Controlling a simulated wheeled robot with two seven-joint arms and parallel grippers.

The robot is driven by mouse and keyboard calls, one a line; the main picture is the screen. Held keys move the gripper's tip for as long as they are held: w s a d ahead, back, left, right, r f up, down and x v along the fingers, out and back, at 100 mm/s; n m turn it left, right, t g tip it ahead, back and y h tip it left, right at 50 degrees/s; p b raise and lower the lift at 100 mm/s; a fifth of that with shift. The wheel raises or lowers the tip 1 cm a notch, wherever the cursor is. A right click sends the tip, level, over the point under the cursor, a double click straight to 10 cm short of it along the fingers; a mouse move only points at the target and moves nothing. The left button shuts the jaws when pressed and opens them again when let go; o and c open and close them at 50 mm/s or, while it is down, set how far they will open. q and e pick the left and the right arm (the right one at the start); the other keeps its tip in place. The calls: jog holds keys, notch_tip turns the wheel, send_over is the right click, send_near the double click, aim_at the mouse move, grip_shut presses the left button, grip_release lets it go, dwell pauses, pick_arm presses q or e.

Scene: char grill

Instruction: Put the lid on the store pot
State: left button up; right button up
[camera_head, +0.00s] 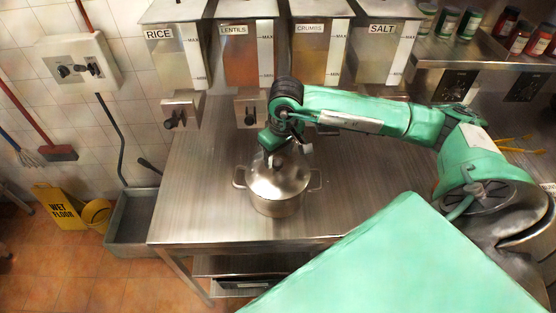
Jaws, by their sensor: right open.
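The store pot (276,207) is a steel pot with two side handles, standing on the steel table. A shiny steel lid (279,184) covers its top and looks seated on the rim. My right gripper (276,159) is at the lid's top, pointing down over its middle. It is open, though its fingers are small and partly hidden by the wrist. The lid's knob is hidden by the gripper. My left gripper is not in view.
Dispensers marked rice (177,55), lentils (247,50), crumbs (318,50) and salt (383,50) hang behind the table. The steel table (190,205) is clear left of the pot.

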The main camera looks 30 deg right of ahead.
notch_tip(320, 180, up, 18)
jog(key=s, duration=0.1)
jog(key=shift+s, duration=0.15)
dwell(0.6)
dwell(0.5)
